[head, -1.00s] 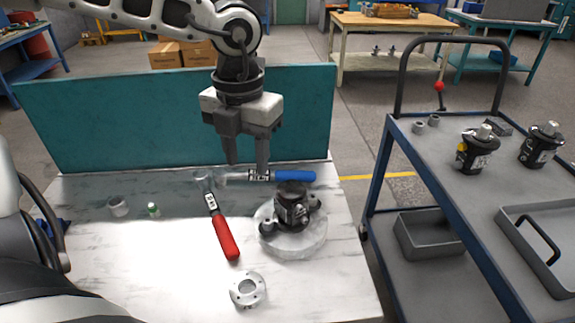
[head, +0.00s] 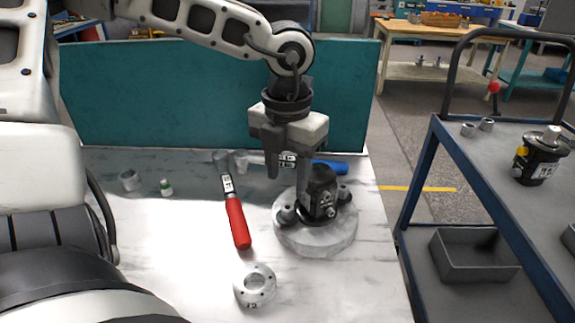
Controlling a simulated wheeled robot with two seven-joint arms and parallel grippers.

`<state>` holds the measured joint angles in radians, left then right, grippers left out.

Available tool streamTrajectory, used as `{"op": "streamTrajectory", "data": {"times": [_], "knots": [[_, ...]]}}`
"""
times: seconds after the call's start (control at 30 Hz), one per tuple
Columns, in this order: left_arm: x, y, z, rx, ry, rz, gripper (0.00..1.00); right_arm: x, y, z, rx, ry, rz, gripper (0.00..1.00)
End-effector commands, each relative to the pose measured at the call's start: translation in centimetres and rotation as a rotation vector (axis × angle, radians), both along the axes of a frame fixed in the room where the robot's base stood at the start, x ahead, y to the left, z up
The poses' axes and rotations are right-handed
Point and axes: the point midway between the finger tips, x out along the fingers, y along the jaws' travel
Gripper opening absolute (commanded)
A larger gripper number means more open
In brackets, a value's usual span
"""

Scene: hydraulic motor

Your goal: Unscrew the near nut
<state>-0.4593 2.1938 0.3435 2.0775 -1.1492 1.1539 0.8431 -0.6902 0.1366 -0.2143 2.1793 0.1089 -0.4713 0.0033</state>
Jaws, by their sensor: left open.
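The black hydraulic motor (head: 321,190) stands on a round pale base (head: 330,240) on the white marbled table. The near nut (head: 287,215) sits at the left front of its flange; another nut (head: 344,194) sits at the right back. My left gripper (head: 288,193) points down, open, with its fingers just above and behind the near nut. Its right finger overlaps the motor's left side in the view; I cannot tell whether they touch. Nothing shows between the fingers. My right gripper is out of view.
A red-handled tool (head: 238,222) lies left of the base, and a blue-handled tool (head: 330,167) lies behind it. A metal ring (head: 255,285) lies in front. A blue cart (head: 480,185) stands at right.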

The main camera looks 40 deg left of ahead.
Motion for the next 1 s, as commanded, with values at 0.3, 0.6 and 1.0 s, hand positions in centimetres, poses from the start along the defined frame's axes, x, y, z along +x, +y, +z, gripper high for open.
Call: {"op": "streamTrajectory", "data": {"times": [0.3,0.6,1.0], "knots": [[0.0,0.0,-4.7,0.000,-0.002,0.000,0.42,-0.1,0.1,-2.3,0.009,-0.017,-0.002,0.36],[0.0,0.0,-6.7,0.002,-0.001,0.000,0.42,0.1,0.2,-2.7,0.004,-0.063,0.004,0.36],[0.0,0.0,-6.8,0.001,0.000,0.000,0.42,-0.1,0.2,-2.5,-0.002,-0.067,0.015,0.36]]}}
